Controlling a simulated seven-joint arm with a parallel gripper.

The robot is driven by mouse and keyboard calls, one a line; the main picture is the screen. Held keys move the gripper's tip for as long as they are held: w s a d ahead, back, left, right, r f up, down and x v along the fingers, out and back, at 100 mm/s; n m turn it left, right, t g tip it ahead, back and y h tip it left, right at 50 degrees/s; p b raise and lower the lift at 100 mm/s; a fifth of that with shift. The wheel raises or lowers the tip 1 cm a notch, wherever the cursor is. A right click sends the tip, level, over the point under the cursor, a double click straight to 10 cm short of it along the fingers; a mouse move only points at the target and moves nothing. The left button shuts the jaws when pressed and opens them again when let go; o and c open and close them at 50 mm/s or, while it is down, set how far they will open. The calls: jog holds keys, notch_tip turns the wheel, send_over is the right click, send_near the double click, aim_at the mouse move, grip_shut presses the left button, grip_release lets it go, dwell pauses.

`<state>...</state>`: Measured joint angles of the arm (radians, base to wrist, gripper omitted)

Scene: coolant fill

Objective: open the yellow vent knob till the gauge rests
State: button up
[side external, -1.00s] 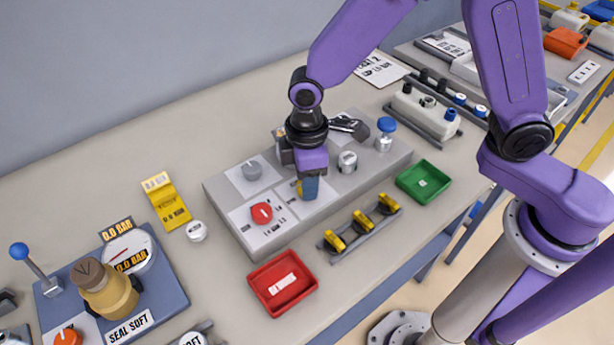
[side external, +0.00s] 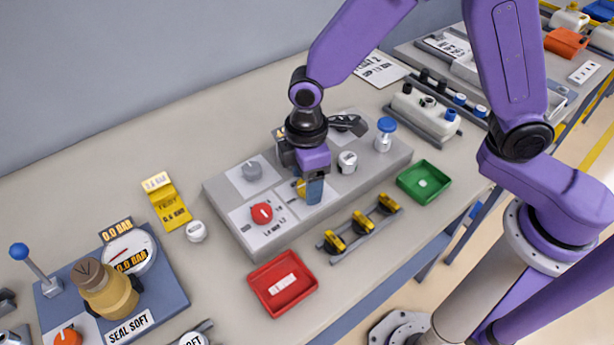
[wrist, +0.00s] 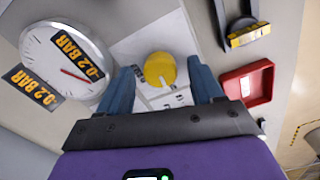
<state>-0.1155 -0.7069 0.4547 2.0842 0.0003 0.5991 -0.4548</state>
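The yellow vent knob (wrist: 160,69) sits on a white plate of the grey panel. In the side view it shows partly (side external: 300,187), beside my fingers. My gripper (wrist: 160,82) is open, with one blue finger on each side of the knob and visible gaps between. In the side view my gripper (side external: 314,190) points down at the panel. My gripper mostly hides this gauge in the side view.
A red tray (side external: 282,283) and a green tray (side external: 423,181) lie in front. Another gauge (side external: 128,253) at left reads 0.0 BAR.

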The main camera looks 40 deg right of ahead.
notch_tip(320, 180, up, 17)
jog(key=shift+r, duration=0.2)
dwell(0.7)
jog(key=s+d+f+m, duration=0.1)
jog(key=s+d+f, duration=0.2)
jog(key=s+d, duration=0.6)
jog(key=s+d+f+m, duration=0.1)
jog(key=s+d+f, duration=0.3)
jog(key=s+d, duration=0.6)
jog(key=shift+d, duration=0.6)
